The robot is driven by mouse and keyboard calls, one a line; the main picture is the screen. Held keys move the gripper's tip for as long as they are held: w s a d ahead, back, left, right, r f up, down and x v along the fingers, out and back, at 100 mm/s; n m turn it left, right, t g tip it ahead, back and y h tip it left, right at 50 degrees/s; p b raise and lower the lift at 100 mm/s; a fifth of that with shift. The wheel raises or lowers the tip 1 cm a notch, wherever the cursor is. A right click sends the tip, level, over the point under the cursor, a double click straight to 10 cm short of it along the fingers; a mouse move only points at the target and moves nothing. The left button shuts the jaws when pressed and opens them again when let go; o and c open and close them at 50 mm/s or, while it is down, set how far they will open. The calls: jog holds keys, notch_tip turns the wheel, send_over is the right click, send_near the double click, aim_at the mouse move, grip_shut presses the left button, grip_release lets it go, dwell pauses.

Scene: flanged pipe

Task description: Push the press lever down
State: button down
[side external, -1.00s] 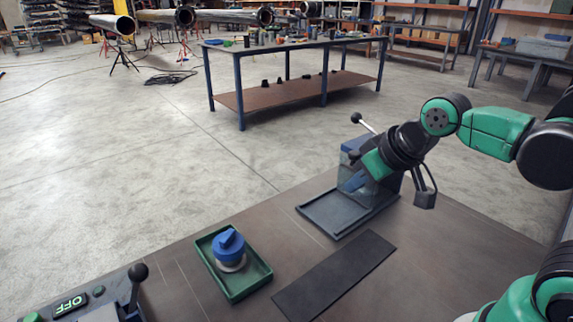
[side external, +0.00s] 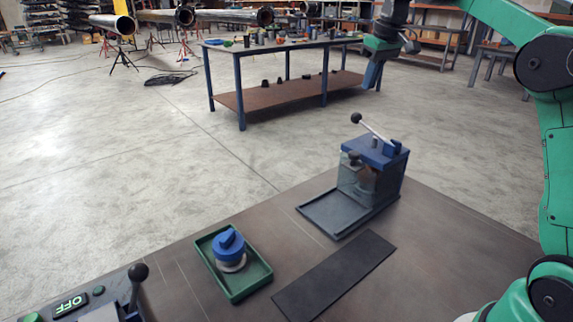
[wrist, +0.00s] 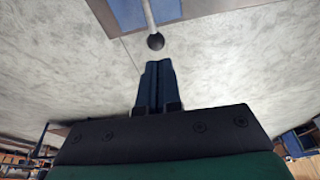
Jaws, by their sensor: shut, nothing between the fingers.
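The press (side external: 372,172) is a blue-topped box with clear sides at the back of the workbench. Its lever (side external: 374,129) is a pale rod with a black ball knob (side external: 356,118), sloping up to the left from the blue top. My gripper (side external: 371,88) is up and above the press, pointing down, clear of the lever. In the wrist view, my gripper's fingers (wrist: 157,64) are together and empty. The lever's knob (wrist: 156,41) shows just beyond the fingertips there, with a gap in the picture. The blue press top (wrist: 130,12) is partly cut off by the frame edge.
A green tray (side external: 262,277) holds a blue-capped flanged part (side external: 229,246). A dark mat (side external: 335,276) lies beside it. Another black-knobbed lever (side external: 138,272) stands by the OFF panel (side external: 70,305) at the front left. A grey tray (side external: 325,216) extends from the press.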

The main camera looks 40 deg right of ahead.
aim_at(360, 114)
jog(key=shift+d, duration=0.4)
jog(key=shift+f, duration=0.1)
jog(key=shift+x, duration=3.45)
